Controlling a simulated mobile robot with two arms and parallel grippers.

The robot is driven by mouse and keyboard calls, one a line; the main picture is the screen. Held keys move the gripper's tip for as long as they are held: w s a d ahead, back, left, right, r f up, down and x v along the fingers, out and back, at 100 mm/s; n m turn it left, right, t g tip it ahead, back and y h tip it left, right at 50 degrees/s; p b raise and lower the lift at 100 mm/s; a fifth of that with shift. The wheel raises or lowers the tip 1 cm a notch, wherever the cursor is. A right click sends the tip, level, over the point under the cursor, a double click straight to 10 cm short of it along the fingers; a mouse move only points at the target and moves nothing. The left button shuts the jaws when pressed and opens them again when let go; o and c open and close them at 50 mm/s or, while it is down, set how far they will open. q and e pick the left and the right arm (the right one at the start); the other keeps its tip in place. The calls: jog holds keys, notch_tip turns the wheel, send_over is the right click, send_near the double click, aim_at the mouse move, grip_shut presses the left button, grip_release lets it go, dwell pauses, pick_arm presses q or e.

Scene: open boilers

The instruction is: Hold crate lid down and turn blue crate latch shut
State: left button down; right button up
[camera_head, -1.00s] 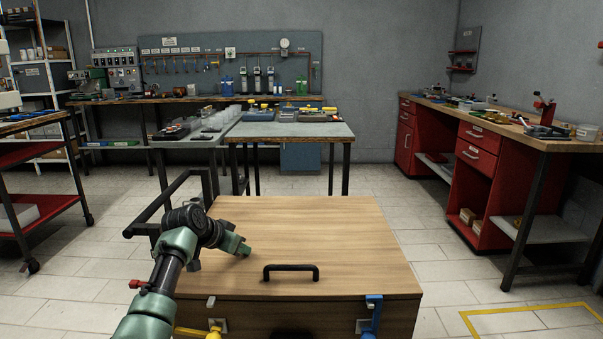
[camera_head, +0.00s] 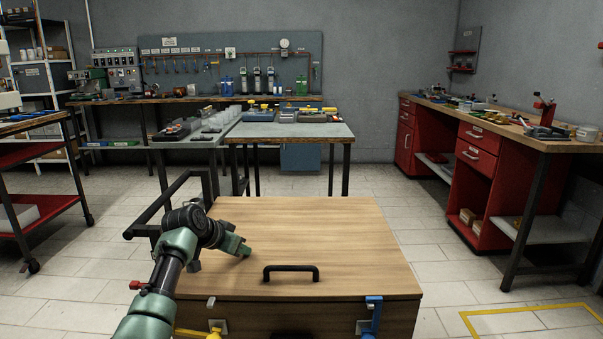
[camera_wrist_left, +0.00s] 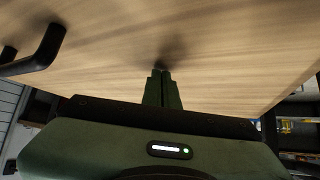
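The wooden crate's lid (camera_head: 320,230) lies flat on the crate, with a black handle (camera_head: 291,269) near its front edge. A blue latch (camera_head: 373,315) stands upright at the front right; its lower end is cut off by the frame. A yellow latch (camera_head: 195,332) lies sideways at the front left. My left gripper (camera_head: 247,250) is at the left part of the lid, left of the handle. In the left wrist view its two fingers (camera_wrist_left: 162,75) are together, tips at or just above the lid (camera_wrist_left: 220,60), with nothing between them. My right gripper is not in view.
A bench with a grey top (camera_head: 290,130) stands behind the crate. A red-drawered workbench (camera_head: 480,150) is at the right and a red cart (camera_head: 40,180) at the left. Floor is clear right of the crate, around a yellow floor marking (camera_head: 530,312).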

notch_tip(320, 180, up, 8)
jog(key=p, duration=0.8)
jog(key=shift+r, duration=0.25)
dwell(0.3)
